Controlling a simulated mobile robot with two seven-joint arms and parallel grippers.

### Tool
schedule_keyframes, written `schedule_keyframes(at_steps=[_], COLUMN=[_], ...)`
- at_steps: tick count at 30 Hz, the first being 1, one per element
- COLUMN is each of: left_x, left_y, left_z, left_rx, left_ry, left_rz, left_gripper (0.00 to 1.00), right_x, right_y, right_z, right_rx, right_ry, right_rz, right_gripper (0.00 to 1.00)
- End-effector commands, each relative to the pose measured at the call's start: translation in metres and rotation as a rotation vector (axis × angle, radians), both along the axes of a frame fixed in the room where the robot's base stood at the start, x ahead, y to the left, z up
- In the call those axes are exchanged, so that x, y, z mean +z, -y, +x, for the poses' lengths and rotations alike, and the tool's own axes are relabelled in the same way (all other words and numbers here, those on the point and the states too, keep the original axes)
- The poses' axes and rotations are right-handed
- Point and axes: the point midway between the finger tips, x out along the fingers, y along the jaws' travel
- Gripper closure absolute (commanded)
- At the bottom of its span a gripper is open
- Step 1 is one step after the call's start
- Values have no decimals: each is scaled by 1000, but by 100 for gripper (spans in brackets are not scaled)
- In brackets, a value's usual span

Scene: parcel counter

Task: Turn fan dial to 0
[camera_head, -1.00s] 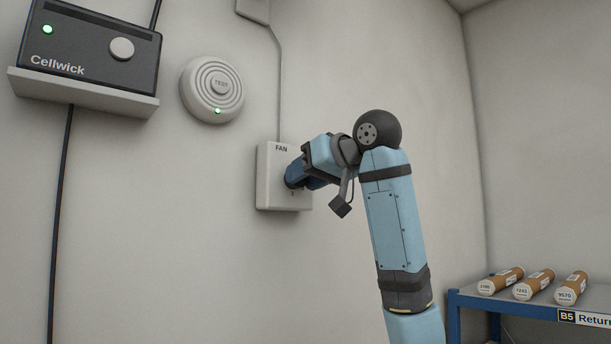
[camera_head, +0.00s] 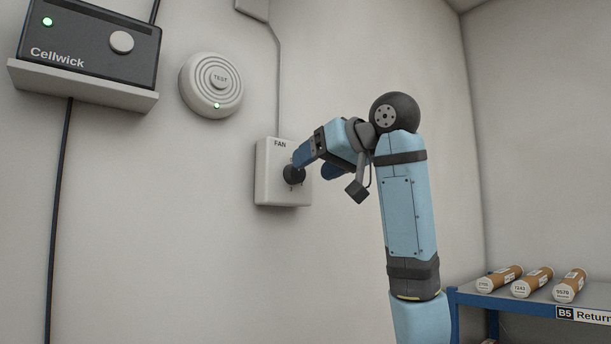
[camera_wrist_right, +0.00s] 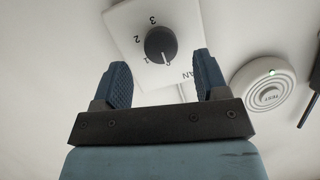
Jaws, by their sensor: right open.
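The fan dial (camera_head: 291,175) is a round black knob on a white wall plate (camera_head: 268,185) marked FAN. In the right wrist view the dial (camera_wrist_right: 161,43) shows upside down, with 3, 2 and 1 around it. A light mark on the knob is near its lower edge, on the FAN label's side, past the 1. The 0 is not legible. My right gripper (camera_head: 312,169) is open and empty, its blue fingertips just off the dial. In the wrist view the gripper (camera_wrist_right: 160,59) has its fingers apart, with the dial beyond the gap. My left gripper is not in view.
A round white TEST alarm (camera_head: 211,85) with a green light is up and left of the plate. A dark Cellwick box (camera_head: 88,45) sits on a wall shelf at the upper left. A blue-framed rack (camera_head: 520,294) with several cardboard tubes stands at the lower right.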

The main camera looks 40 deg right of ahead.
Motion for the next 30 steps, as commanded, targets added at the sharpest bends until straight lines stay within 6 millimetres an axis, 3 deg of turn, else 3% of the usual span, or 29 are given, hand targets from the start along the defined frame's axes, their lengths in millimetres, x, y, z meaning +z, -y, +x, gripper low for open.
schedule_keyframes(at_steps=[6, 12, 18, 30], left_x=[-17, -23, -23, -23], left_y=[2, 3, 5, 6], left_z=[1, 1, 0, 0], left_rx=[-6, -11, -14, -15], left_ry=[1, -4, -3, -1], left_rz=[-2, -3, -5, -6], left_gripper=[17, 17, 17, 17], right_x=[13, 26, 30, 31], right_y=[10, 17, 19, 19], right_z=[-50, -83, -95, -96], right_rx=[-1, -4, -1, 1], right_ry=[6, 5, 2, 1], right_rz=[0, -2, -1, 0], right_gripper=[33, 33, 33, 33])
